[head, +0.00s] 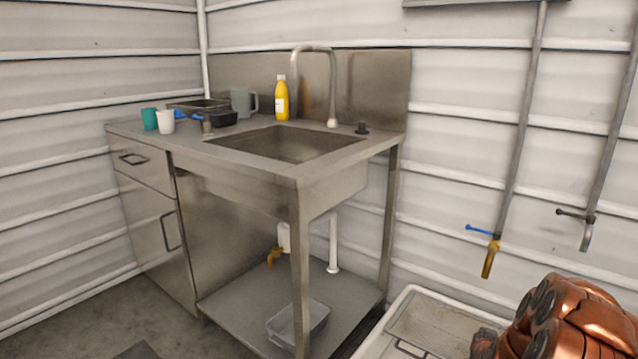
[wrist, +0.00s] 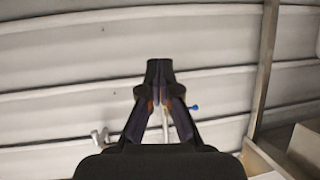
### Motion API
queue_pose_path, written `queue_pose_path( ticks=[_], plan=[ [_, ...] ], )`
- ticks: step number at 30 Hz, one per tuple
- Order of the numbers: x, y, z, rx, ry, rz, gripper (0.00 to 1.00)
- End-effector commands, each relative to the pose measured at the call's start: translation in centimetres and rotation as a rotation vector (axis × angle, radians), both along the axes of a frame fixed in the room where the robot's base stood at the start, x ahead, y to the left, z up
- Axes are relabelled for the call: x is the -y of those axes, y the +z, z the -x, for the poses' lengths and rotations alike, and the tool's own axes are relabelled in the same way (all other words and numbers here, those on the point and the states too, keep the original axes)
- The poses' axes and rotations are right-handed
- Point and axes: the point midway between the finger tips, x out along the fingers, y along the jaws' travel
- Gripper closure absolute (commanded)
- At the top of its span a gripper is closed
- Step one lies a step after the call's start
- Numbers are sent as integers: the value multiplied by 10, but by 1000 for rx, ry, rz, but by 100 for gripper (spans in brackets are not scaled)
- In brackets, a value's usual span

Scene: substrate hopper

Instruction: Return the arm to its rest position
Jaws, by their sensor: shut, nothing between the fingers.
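My gripper (wrist: 159,68) shows in the wrist view with its two dark fingers meeting at the tips. It is shut and holds nothing. Behind it is the white ribbed wall, and no object touches the fingers. In the head view, a copper-coloured part of my arm (head: 570,322) is at the lower right. The gripper itself does not show in the head view.
A steel sink unit (head: 300,172) stands in the corner, with a yellow bottle (head: 282,100) and cups on top. A brass tap with a blue handle (head: 490,258) hangs on the right wall. A pale tray-like surface (head: 430,322) lies beside my arm. Floor (head: 90,318) shows at lower left.

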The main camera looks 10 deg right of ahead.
Motion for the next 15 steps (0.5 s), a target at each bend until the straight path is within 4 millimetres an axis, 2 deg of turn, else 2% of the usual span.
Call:
queue_pose_path(
  ticks=[1,8,15],
  plan=[
    [-16,34,-7,-14,34,-19,100],
    [-91,106,-11,-143,175,-121,100],
    [-166,181,11,-299,305,-203,100]
  ],
)
